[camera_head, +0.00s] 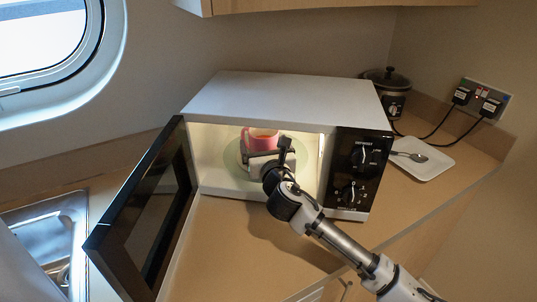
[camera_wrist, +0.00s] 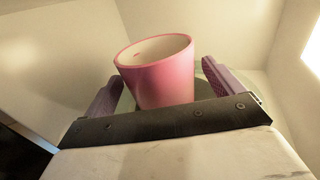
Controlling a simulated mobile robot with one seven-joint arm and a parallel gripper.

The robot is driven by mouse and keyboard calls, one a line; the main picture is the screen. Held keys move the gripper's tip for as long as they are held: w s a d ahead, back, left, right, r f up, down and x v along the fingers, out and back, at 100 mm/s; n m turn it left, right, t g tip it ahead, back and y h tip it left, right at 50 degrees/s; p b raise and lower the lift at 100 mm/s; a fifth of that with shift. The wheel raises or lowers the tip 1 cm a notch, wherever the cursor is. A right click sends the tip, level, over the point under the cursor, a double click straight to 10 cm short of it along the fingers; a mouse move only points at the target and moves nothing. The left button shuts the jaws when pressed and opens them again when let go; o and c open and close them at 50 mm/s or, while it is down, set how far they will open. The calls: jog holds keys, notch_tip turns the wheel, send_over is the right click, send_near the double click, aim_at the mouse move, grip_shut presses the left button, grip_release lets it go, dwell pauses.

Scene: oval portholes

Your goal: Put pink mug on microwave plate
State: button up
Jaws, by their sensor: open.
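The pink mug (camera_head: 262,138) is inside the open microwave (camera_head: 285,100), over the round pale green plate (camera_head: 232,157). In the wrist view the mug (camera_wrist: 165,82) stands upright, with a slight lean in the picture, between two purple fingers. My gripper (camera_wrist: 162,85) is open, with a finger on each side of the mug and visible gaps between. In the head view my gripper (camera_head: 265,157) reaches through the microwave opening and hides the mug's lower part. The mug's base is hidden, so its contact with the plate cannot be seen fully.
The microwave door (camera_head: 150,215) is swung wide open to the left. The control panel (camera_head: 358,172) is right of the opening. A white dish with a spoon (camera_head: 425,160) and a dark pot (camera_head: 388,90) are on the right. A sink (camera_head: 45,235) is at the left.

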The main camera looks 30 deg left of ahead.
jog(key=b+v, duration=0.3)
jog(key=v, duration=0.9)
jog(key=shift+b, duration=0.4)
jog(key=shift+r, duration=0.1)
dwell(1.1)
